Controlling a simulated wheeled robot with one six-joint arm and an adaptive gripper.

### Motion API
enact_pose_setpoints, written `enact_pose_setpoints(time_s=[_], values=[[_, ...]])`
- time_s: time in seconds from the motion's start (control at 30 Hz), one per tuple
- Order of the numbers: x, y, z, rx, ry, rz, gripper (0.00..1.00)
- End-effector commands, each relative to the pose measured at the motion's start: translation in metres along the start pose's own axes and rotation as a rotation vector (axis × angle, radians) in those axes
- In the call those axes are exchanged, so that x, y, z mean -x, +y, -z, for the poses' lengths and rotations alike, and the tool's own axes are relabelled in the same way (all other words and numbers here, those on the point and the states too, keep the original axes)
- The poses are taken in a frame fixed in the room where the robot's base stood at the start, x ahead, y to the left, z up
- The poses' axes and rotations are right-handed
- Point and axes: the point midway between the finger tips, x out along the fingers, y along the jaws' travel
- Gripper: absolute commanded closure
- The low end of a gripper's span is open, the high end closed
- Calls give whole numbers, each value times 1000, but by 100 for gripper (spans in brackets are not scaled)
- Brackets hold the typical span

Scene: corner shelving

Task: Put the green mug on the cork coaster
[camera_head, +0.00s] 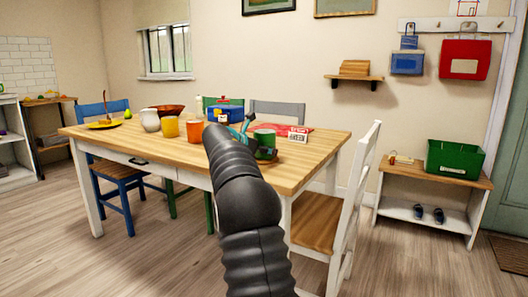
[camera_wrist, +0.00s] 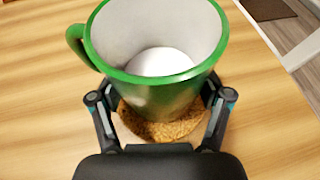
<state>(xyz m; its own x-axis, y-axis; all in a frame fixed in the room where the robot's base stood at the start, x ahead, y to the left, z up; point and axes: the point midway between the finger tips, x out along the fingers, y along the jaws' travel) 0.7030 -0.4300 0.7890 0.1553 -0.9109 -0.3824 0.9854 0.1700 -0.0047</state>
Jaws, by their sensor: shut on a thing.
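The green mug (camera_wrist: 150,88) is upright in the wrist view, with a white inside and its handle to the left. My gripper (camera_wrist: 160,104) has its two fingers on either side of the mug and is shut on it. The cork coaster (camera_wrist: 160,130) shows under the near side of the mug, on the wooden table. I cannot tell whether the mug's base touches the coaster. In the head view the mug (camera_head: 265,138) is near the table's right end, with my gripper (camera_head: 252,142) partly hidden behind my arm.
The wooden table (camera_head: 305,165) also holds an orange mug (camera_head: 194,131), a yellow cup (camera_head: 169,127), a white jug (camera_head: 150,120), a brown bowl (camera_head: 170,109), a blue box (camera_head: 226,114) and a small white sign (camera_head: 298,134). A white chair (camera_head: 350,205) stands at the right end.

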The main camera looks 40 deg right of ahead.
Motion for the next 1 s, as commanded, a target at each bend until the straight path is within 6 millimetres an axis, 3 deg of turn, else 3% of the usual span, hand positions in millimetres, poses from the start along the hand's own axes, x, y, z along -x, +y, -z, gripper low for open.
enact_pose_setpoints(time_s=[0.13,0.17,0.23,0.27,0.67,0.83,1.0], values=[[-1,0,2,0,-1,0,75],[-1,0,3,0,0,0,20],[-1,0,3,0,0,0,3],[-1,0,3,0,0,0,0],[0,0,0,0,0,0,0],[22,1,0,1,0,-2,0],[57,1,-1,1,-1,-3,0]])
